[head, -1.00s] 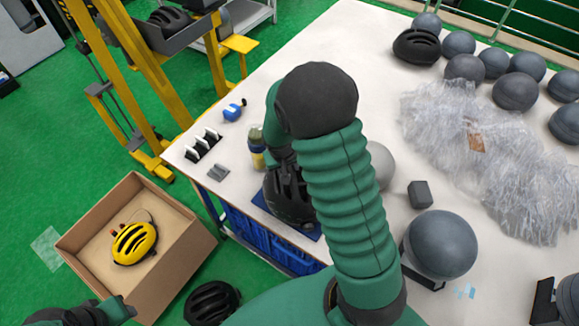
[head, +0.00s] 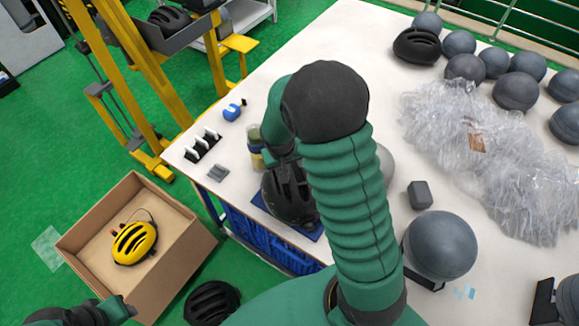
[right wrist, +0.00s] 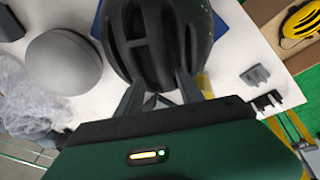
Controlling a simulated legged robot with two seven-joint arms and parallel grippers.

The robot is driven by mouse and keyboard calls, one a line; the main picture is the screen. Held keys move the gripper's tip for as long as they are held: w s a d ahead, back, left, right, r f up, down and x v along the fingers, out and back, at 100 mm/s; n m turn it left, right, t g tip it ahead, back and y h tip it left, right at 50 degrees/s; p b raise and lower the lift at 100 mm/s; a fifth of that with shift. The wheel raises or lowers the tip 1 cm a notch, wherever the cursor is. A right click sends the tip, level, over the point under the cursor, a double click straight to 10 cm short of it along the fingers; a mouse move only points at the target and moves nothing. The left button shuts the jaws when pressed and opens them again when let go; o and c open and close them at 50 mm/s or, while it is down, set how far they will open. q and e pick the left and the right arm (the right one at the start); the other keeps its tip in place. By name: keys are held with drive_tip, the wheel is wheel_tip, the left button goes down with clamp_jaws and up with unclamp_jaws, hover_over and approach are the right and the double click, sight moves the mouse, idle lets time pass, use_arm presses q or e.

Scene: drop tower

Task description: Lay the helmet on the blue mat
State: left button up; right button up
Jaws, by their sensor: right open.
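The black helmet (head: 287,198) sits on the blue mat (head: 314,236) near the table's front-left edge, partly hidden behind my right arm in the head view. In the right wrist view the helmet (right wrist: 150,40) fills the upper middle, with a corner of the blue mat (right wrist: 97,20) beside it. My right gripper (right wrist: 160,97) is open, its fingers apart at the near rim of the helmet. I cannot tell whether they touch it. Part of my left arm's end (head: 100,313) shows at the lower left, and its fingers are not clear.
A cardboard box (head: 185,262) with a yellow helmet (head: 134,243) stands on the floor at left. Grey balls (head: 440,245), plastic wrap (head: 480,150), a grey block (head: 419,194), a bottle (head: 256,150) and a small rack (head: 202,145) are on the table (head: 330,45).

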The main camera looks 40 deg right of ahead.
drive_tip(key=v, duration=0.9)
drive_tip(key=s+a+f+n+y, duration=0.1)
drive_tip(key=s+a+n, duration=0.1)
drive_tip(key=s+a, duration=0.2)
drive_tip(key=s+a+f+n+y, duration=0.1)
drive_tip(key=s+a, duration=0.3)
drive_tip(key=a, duration=0.5)
drive_tip(key=shift+s+a+f+n+t+y, duration=0.2)
drive_tip(key=shift+s+f+n+t+y, duration=0.15)
drive_tip(key=shift+n+y, duration=0.4)
